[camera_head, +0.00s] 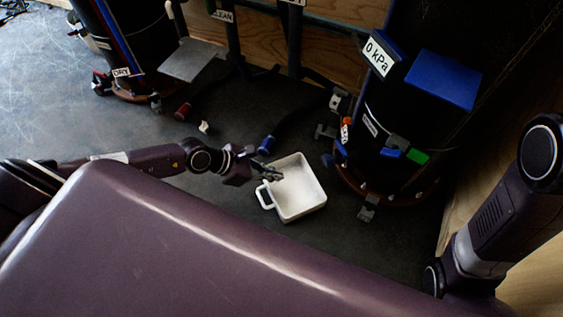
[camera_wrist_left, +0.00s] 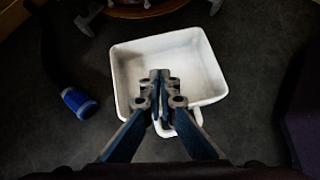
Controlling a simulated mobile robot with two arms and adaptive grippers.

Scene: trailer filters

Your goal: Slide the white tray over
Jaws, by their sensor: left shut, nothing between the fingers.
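The white tray (camera_head: 308,203) sits on the dark floor in the head view, with a loop handle on its left side. It is square with raised walls and looks empty. In the left wrist view the tray (camera_wrist_left: 205,62) fills the middle, its handle toward the bottom. My left gripper (camera_head: 275,174) is shut and empty. Its fingertips (camera_wrist_left: 159,76) appear over the handle-side wall of the tray; whether they touch it I cannot tell. My right arm shows at the right edge of the head view, but its gripper is out of view.
A black drum (camera_head: 405,135) with a "0 kPa" label stands right of the tray on a wheeled base. Another drum labelled "DRY" (camera_head: 122,73) stands at the upper left. A blue-ended hose (camera_head: 267,145) lies close to the tray.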

